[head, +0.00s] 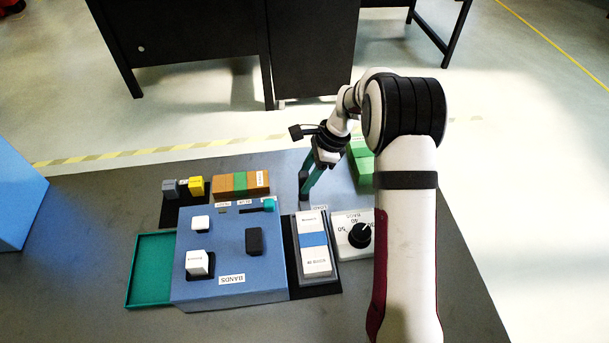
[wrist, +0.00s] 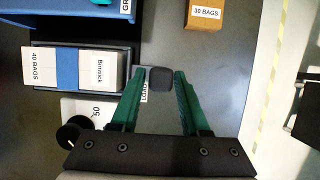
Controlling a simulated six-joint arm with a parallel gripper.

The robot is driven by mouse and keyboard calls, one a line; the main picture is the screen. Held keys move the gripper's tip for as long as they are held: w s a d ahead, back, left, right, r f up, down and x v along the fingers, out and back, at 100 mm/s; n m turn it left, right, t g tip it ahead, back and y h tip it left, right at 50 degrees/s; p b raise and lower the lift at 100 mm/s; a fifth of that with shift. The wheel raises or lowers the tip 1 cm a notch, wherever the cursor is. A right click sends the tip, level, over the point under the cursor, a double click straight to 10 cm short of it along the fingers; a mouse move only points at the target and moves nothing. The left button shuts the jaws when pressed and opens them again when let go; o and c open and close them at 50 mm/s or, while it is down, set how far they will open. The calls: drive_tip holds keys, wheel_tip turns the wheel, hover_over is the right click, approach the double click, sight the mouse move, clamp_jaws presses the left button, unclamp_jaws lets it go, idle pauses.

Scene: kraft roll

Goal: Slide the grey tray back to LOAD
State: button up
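The grey tray (head: 301,279) sits in a black track on the right side of the blue machine. It carries a white stack (head: 311,226) with a blue band, labelled "40 BAGS" and "Brinnick" in the wrist view (wrist: 100,70). A dark upright block (wrist: 160,78), apparently the tray's handle, stands past the track's far end beside the LOAD label (wrist: 143,92). My gripper (head: 306,193) is open, with its green fingers one on each side of this block. In the wrist view, gaps show between the block and both fingertips (wrist: 160,74).
The blue machine (head: 190,290) with buttons and a teal lever (head: 269,206) stands left of the track. A white dial box (head: 343,221) with a black knob (head: 360,235) is close on the right. Orange and green blocks (head: 240,184) lie behind the machine. A green tray (head: 150,270) is empty.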

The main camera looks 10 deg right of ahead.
drive_tip(key=v, duration=1.5)
drive_tip(key=shift+d+r, duration=0.2)
drive_tip(key=shift+r, duration=0.15)
drive_tip(key=s+a+r+n+h, duration=0.1)
drive_tip(key=s+a+r+n, duration=0.15)
drive_tip(key=s, duration=0.45)
drive_tip(key=s+a+r+n, duration=0.2)
drive_tip(key=s+a+n, duration=0.1)
drive_tip(key=s, duration=0.4)
drive_tip(key=s+f+n, duration=0.2)
drive_tip(key=s+n, duration=0.1)
drive_tip(key=s, duration=0.6)
drive_tip(key=s+a+f+n+h, duration=0.1)
drive_tip(key=s+n, duration=0.3)
drive_tip(key=s, duration=0.6)
drive_tip(key=shift+a+f+h, duration=0.25)
drive_tip(key=shift+f+h, duration=0.05)
drive_tip(key=shift+f, duration=0.6)
